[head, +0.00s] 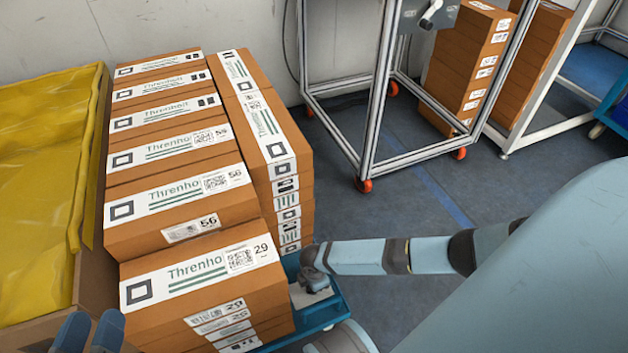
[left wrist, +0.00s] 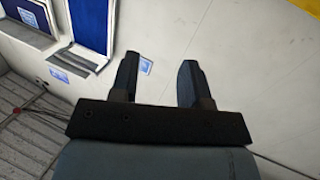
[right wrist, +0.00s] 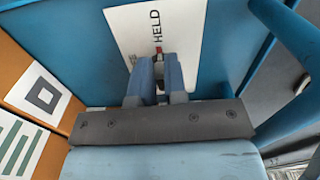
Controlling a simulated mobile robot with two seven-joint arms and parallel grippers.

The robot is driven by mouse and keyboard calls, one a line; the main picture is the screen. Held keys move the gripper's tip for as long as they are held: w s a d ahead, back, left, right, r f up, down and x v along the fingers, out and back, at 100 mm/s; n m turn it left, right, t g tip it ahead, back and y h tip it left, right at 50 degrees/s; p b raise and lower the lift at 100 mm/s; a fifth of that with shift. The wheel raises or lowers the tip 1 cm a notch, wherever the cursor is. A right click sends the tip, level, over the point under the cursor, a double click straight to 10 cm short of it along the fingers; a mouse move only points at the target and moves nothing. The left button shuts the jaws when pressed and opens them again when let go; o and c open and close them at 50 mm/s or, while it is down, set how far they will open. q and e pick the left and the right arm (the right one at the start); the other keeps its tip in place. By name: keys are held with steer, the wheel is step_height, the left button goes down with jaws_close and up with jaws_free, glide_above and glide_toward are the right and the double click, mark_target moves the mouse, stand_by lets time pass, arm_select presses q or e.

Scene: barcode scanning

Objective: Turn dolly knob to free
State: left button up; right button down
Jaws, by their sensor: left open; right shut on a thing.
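The blue dolly (head: 332,306) stands under the stacked cartons. In the right wrist view its blue surface (right wrist: 80,25) carries a white plate (right wrist: 130,30) reading "HELD". My right gripper (right wrist: 158,62) is shut on the dolly knob (right wrist: 158,50), in front of that word. Only a small dark and red part of the knob shows; the fingers hide the rest. In the head view my right gripper (head: 312,278) is at the dolly beside the cartons. My left gripper (left wrist: 160,65) is open and empty; its fingertips also show at the head view's lower left (head: 90,328).
Brown cartons (head: 180,235) labelled Threnho are stacked on the dolly. A bin with yellow lining (head: 45,190) stands at the left. A metal frame cart on orange castors (head: 365,185) stands behind. More cartons (head: 468,65) stand at the back right. Grey floor between is clear.

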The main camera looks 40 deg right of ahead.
steer(key=n, duration=0.2)
steer(key=n+p, duration=0.1)
steer(key=shift+w+n, duration=0.25)
steer(key=shift+n, duration=0.15)
steer(key=n, duration=0.6)
steer(key=shift+w+a, duration=0.2)
steer(key=shift+w, duration=0.1)
steer(key=n+b, duration=0.1)
steer(key=n, duration=0.3)
steer(key=shift+w+a, duration=0.1)
steer(key=shift+a+n, duration=0.15)
steer(key=shift+n, duration=1.05)
arm_select(q)
steer(key=shift+w+a+f+b, duration=0.1)
steer(key=shift+b, duration=0.2)
arm_select(e)
steer(key=shift+n, duration=0.5)
steer(key=shift+a, duration=0.1)
steer(key=c, duration=1.2)
jaws_free()
steer(key=shift+o, duration=0.2)
